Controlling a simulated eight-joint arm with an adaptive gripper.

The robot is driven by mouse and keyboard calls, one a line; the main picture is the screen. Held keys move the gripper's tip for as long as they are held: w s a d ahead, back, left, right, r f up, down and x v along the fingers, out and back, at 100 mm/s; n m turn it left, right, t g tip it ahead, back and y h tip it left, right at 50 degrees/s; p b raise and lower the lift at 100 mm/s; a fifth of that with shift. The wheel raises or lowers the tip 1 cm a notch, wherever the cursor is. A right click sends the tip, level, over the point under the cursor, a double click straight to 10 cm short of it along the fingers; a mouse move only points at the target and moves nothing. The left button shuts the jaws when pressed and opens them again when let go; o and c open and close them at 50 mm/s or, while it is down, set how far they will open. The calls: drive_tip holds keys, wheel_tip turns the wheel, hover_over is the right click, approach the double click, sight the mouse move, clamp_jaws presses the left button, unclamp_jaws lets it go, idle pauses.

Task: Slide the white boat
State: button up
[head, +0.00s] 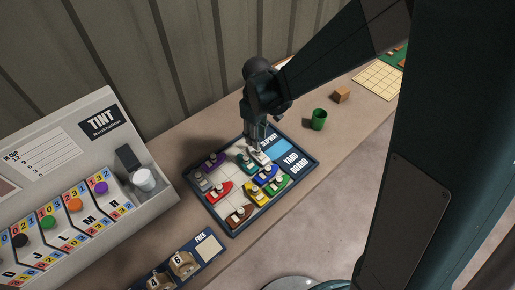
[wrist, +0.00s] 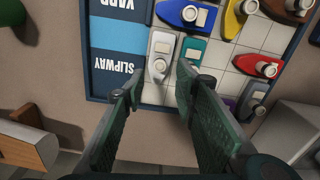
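The white boat (wrist: 160,48) lies on the yard board (head: 219,228), beside the blue slipway strip (wrist: 117,36). It also shows just below my gripper in the head view (head: 262,158). My gripper (wrist: 160,80) is open, with one fingertip on each side of the white boat's near end in the wrist view. I cannot tell whether the fingers touch it. A teal boat (wrist: 193,49) lies right beside the white boat, and my right finger partly covers it. In the head view my gripper (head: 257,142) hangs over the board's far edge.
Red (head: 218,191), blue (head: 267,175), yellow, green, brown, purple and grey boats stand on the board among a few bare squares. A green cup (head: 319,120) and a wooden block (head: 341,94) stand right of the board. A tint machine (head: 75,150) stands at the left.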

sight(258, 153)
drive_tip(key=shift+f, duration=0.2)
drive_tip(key=shift+f+b, duration=0.45)
drive_tip(key=shift+f, duration=3.25)
clamp_jaws()
drive_tip(key=shift+w+a, duration=0.1)
